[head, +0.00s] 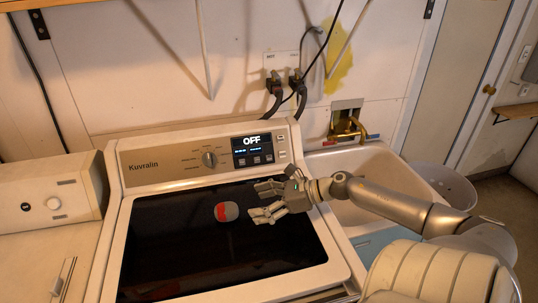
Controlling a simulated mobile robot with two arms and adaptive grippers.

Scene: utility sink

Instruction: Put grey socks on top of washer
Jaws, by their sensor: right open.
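The washer (139,155) stands in the middle, with a dark glass lid and a panel reading OFF. A small rolled grey sock bundle with a red patch (227,211) lies on the dark lid, right of its middle. My right gripper (256,202) is open above the right part of the lid, its fingers pointing left. The bundle is just left of the fingertips, apart from them and not between them. My left gripper is not in view.
A white utility sink (385,165) with a brass faucet (347,127) is right of the washer, partly behind my right arm. Another white appliance (50,225) stands at the left. Hoses (298,88) hang on the back wall. The left part of the lid is clear.

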